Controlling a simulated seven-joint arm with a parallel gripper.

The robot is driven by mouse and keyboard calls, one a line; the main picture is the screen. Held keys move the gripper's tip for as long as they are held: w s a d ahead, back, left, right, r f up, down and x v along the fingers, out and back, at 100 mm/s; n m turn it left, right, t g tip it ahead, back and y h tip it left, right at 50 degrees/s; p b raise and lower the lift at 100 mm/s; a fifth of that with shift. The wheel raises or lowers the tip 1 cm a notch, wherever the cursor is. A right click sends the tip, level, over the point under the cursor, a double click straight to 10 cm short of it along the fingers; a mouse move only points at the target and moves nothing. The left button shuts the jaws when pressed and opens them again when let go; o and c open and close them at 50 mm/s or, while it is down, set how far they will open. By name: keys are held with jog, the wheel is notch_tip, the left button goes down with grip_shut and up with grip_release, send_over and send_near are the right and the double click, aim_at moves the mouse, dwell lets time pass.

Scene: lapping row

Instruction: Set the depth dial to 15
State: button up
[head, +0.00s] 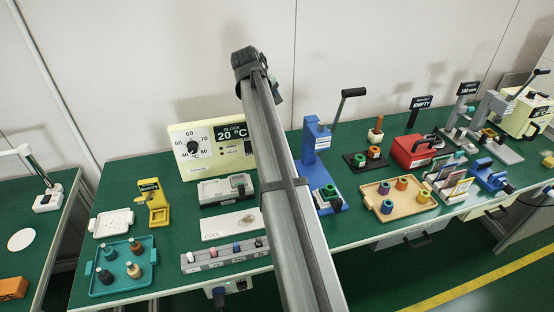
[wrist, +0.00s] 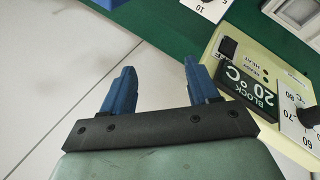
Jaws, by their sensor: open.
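No dial marked as depth can be read in either view. The plate lies beyond and to the right of the fingertips, not touched. In the head view my arm crosses the middle of the bench, and the gripper's fingers cannot be made out.
A cream block heater (head: 193,148) has a 40 to 80 °C dial and a display reading 20 °C; its display (wrist: 247,88) appears upside down in the wrist view. A blue press (head: 314,160) stands right of my arm. Trays (head: 140,282) and small fixtures crowd the green bench.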

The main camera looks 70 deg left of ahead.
jog(key=f+n+g+h, duration=0.1)
jog(key=f, duration=0.6)
jog(key=w+f+n+g+h, duration=0.1)
jog(key=f+n+g+h, duration=0.1)
jog(key=f, duration=0.5)
jog(key=w+d+f+n+g+h, duration=0.1)
jog(key=f, duration=0.7)
jog(key=shift+w+d+f+n, duration=0.1)
jog(key=shift+w+n, duration=0.05)
jog(key=shift+n, duration=0.25)
jog(key=shift+c, duration=0.2)
jog(key=c, duration=1)
